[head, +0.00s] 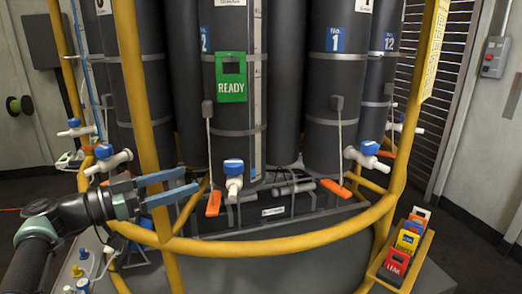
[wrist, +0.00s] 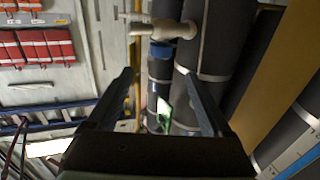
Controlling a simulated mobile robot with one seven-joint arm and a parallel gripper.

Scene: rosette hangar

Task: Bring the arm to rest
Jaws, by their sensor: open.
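My gripper (head: 191,181) is in the left part of the head view, at the end of my arm, pointing right toward the dark cylinders. Its two blue fingers are apart with nothing between them. The wrist view shows the same open gripper (wrist: 157,74) with an empty gap between the fingers. Beyond the gap are a white valve handle (wrist: 165,29) and dark cylinders (wrist: 205,45). In the head view the gripper appears close to the yellow rail; I cannot tell whether they touch.
A yellow tubular frame (head: 265,244) curves around the cylinders. A green READY tag (head: 231,78) hangs on one cylinder. Blue-topped valves (head: 233,168) stick out toward me. A tray of coloured tags (head: 425,262) sits at lower right. Dark floor (head: 470,250) is clear at right.

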